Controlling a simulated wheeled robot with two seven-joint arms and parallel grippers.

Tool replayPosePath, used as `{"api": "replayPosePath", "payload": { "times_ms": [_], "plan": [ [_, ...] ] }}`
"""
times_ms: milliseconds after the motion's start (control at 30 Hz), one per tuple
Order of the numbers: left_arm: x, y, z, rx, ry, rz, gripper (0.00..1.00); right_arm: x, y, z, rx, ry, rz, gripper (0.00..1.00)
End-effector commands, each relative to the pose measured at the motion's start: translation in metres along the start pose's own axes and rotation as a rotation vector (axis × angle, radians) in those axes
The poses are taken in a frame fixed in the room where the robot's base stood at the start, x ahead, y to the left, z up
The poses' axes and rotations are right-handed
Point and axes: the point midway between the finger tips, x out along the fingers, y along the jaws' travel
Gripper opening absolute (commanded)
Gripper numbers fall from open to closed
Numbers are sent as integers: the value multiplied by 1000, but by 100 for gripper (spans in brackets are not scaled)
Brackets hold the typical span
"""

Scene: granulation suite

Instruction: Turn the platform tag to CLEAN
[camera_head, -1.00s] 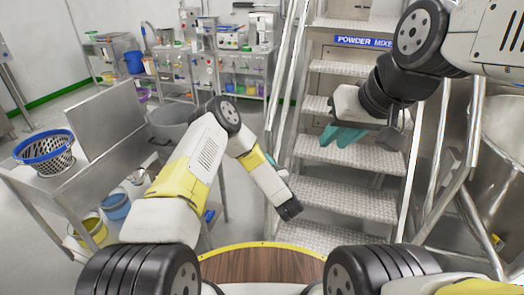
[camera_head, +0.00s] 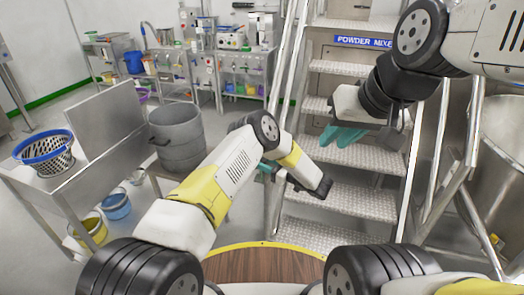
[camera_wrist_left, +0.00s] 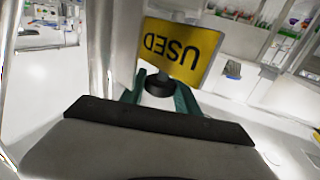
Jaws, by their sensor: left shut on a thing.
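The platform tag (camera_wrist_left: 181,50) is a yellow plate in the left wrist view, and its word USED appears upside down. A dark round piece (camera_wrist_left: 159,84) sits at its lower edge, between the teal fingers of my left gripper (camera_wrist_left: 160,98). My left gripper is shut on the tag at this piece. In the head view, my left arm reaches toward the stair rail; a bit of teal (camera_head: 266,168) shows behind it, and the tag cannot be made out. My right gripper (camera_head: 342,135) has its teal fingers apart and empty, in front of the stairs.
Metal stairs (camera_head: 345,197) with rails rise under a POWDER MIXER sign (camera_head: 362,41). A steel table (camera_head: 30,182) with a blue-rimmed basket (camera_head: 45,153) stands at left, beside a grey bin (camera_head: 178,135). A large steel vessel (camera_head: 500,170) is at right.

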Motion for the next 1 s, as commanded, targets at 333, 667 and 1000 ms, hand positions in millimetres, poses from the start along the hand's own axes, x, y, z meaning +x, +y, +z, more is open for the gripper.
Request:
{"api": "replayPosePath", "payload": {
  "times_ms": [333,667,1000],
  "plan": [
    [2,0,-1,-1,3,-7,0,0,0,0,0,0,0,24],
    [1,0,-1,-1,2,-7,59,0,0,0,0,0,0,24],
    [-17,1,-1,-1,2,-3,59,0,0,0,0,0,0,24]
  ]
}}
